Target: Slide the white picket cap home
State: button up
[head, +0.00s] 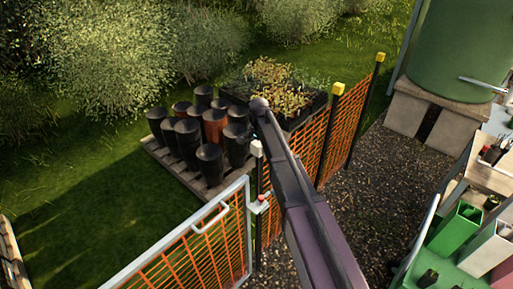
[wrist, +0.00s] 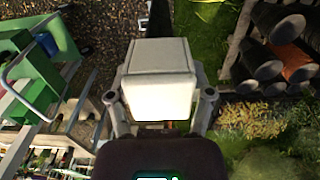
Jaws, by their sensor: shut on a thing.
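The white picket cap (wrist: 158,78) is a pale, boxy block between the two fingers of my gripper (wrist: 160,88) in the wrist view. My gripper is shut on its sides. In the head view the white cap (head: 256,148) shows at the top of a dark fence post (head: 259,180), beside my arm. I cannot tell whether it is fully seated or just above the post. The cap's underside and the post's tip are hidden. My fingers are not clear in the head view.
Orange mesh fence (head: 312,140) runs right to posts with yellow caps (head: 338,88). A grey-framed mesh gate (head: 205,245) is at lower left. Dark pots (head: 210,160) stand on a pallet behind. Green bins (head: 455,228) and a green tank (head: 460,45) are at right.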

jog(key=o, duration=0.8)
jog(key=shift+r, duration=0.15)
